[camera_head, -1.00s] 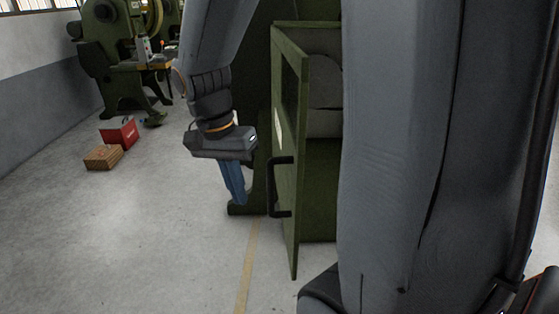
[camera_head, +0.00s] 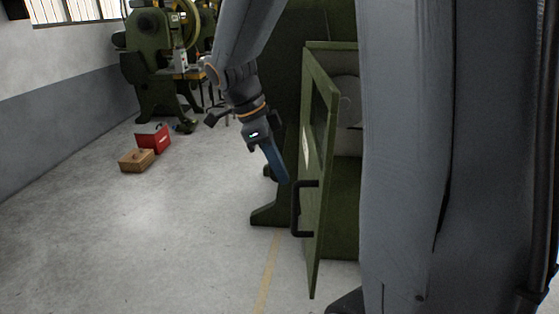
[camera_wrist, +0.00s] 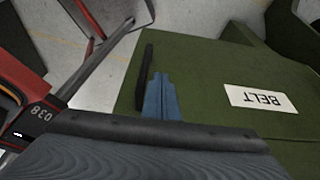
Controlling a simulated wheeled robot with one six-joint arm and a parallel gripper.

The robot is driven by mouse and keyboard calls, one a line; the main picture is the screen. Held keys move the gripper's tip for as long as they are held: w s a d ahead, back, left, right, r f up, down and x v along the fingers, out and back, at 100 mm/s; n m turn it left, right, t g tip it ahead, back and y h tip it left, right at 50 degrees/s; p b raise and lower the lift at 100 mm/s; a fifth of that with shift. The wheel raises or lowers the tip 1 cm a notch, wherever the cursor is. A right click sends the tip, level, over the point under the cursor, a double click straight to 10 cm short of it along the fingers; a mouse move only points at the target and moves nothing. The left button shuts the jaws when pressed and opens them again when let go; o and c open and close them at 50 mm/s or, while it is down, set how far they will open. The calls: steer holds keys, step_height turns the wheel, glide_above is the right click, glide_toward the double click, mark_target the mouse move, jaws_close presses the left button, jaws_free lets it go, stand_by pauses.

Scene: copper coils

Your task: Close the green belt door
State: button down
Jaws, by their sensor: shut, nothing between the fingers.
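The green belt door (camera_head: 318,165) stands ajar on the green machine in the head view, seen nearly edge-on. Its black handle (camera_head: 297,210) is on the left face, low down. In the wrist view the door (camera_wrist: 195,75) fills the middle and right, with a white BELT label (camera_wrist: 259,97) and the dark handle (camera_wrist: 144,78). My gripper (camera_head: 281,176) is shut and empty, its blue fingers pointing down just left of the door. In the wrist view the fingers (camera_wrist: 161,95) appear beside the handle. I cannot tell whether they touch the door.
A red box (camera_head: 153,138) and a brown box (camera_head: 137,160) are on the floor at left. Another green machine (camera_head: 160,65) stands behind them. My arm hides the machine's right side.

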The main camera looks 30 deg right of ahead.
steer(key=s+d+f+p, duration=0.2)
steer(key=s+d+f, duration=0.1)
steer(key=d+f, duration=0.2)
stand_by(0.3)
steer(key=shift+d, duration=0.2)
